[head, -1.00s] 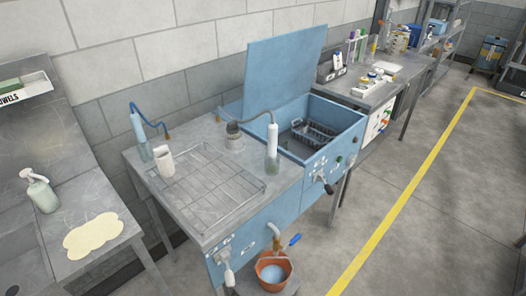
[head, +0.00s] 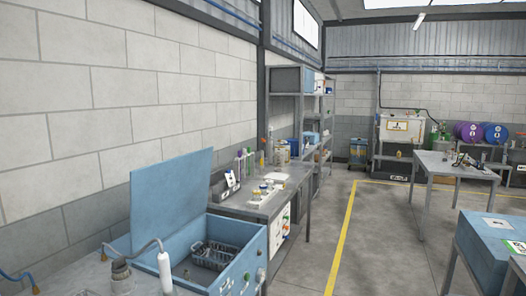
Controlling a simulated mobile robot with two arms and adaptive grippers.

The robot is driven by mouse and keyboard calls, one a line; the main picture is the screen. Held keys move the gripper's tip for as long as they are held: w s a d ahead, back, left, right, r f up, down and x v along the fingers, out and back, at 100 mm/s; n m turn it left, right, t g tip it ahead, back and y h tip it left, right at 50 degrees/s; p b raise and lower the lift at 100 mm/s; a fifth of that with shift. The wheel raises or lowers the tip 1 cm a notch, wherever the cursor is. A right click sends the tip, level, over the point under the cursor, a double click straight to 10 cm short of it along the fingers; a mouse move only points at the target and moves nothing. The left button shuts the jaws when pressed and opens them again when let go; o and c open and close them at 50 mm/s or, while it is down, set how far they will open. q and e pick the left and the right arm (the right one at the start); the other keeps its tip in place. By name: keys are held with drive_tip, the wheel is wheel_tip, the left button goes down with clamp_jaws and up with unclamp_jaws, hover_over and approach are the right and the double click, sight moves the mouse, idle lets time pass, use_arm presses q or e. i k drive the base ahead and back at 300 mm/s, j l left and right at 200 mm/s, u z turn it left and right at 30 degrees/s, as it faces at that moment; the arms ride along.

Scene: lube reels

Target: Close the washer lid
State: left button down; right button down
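The blue washer lid (head: 172,198) stands raised, tilted slightly back, at the lower left of the head view. It is hinged at the back of the blue washer basin (head: 255,262), which is open. A dark wire basket (head: 216,254) sits inside the basin. A white-bodied nozzle on a curved hose (head: 165,272) stands at the basin's left side. The front of the washer is cut off by the bottom edge of the picture. Neither of my grippers shows in the head view.
A grey bench (head: 262,204) with bottles and small items adjoins the washer's far side. Shelving (head: 318,120) stands beyond it. Open floor (head: 385,235) with a yellow line (head: 343,240) lies to the right. A blue box-shaped unit (head: 490,245) stands at the lower right.

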sight(165, 196)
drive_tip(key=i+l+z, duration=0.3)
drive_tip(key=i, duration=0.4)
drive_tip(key=i+z, duration=0.3)
drive_tip(key=i, duration=3.05)
drive_tip(key=i+u, duration=0.45)
drive_tip(key=i+l+u, duration=0.15)
drive_tip(key=u, duration=0.35)
drive_tip(key=i+l+u, duration=0.3)
drive_tip(key=u, duration=0.15)
drive_tip(key=i+l, duration=0.05)
drive_tip(key=i, duration=0.05)
